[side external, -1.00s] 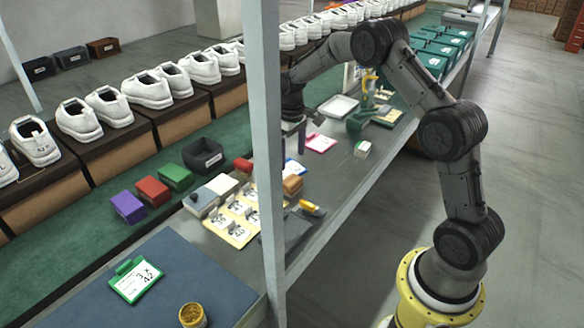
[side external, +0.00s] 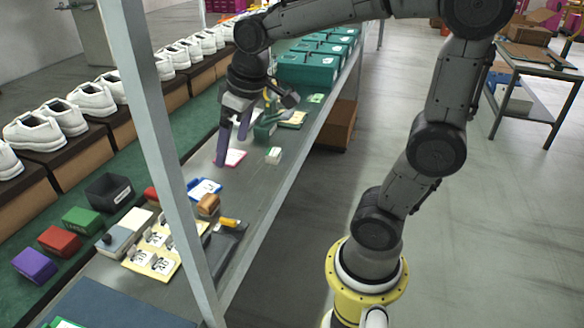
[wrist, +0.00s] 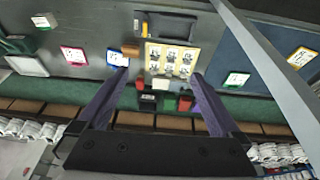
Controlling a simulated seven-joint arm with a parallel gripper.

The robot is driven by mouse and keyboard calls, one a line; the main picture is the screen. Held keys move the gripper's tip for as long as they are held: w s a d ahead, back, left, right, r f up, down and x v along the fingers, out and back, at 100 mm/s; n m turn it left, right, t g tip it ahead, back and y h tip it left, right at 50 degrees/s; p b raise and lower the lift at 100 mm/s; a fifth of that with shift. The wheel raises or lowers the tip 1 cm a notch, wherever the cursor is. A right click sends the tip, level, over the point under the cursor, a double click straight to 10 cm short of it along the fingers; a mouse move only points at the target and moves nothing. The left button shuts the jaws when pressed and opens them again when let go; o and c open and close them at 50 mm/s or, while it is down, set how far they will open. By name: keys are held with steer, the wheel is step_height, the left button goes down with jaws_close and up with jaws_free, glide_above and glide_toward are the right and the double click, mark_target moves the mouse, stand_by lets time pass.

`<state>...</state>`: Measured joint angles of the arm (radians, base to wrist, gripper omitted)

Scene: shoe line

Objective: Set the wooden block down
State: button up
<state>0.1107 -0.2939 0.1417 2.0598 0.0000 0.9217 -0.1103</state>
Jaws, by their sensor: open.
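A small orange-brown wooden block (side external: 208,204) rests on the grey bench, just in front of a blue-framed card (side external: 204,188). In the wrist view the block (wrist: 130,50) lies beyond the left fingertip, beside the card board. My gripper (side external: 232,148) is open and empty, pointing down above the bench. In the side view it overlaps the pink card and is up and right of the block, apart from it. In the wrist view the two purple fingers of my gripper (wrist: 160,76) are wide apart with nothing held.
A yellow card board (side external: 155,250) and a dark tray with a yellow-handled tool (side external: 230,222) lie near the block. A black bin (side external: 108,190) and red, green and purple boxes stand on the green strip. A pale metal post (side external: 165,150) rises at the bench's front.

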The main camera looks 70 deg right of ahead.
steer(key=s+a, duration=0.1)
steer(key=s, duration=0.3)
steer(key=s+a+t, duration=0.1)
steer(key=s, duration=0.3)
steer(key=s+a+f+t, duration=0.1)
steer(key=s, duration=0.3)
steer(key=shift+s+a, duration=0.1)
steer(key=shift+s, duration=0.2)
steer(key=shift+c, duration=0.2)
steer(key=shift+s+f, duration=0.2)
steer(key=shift+s, duration=0.15)
steer(key=shift+c, duration=0.4)
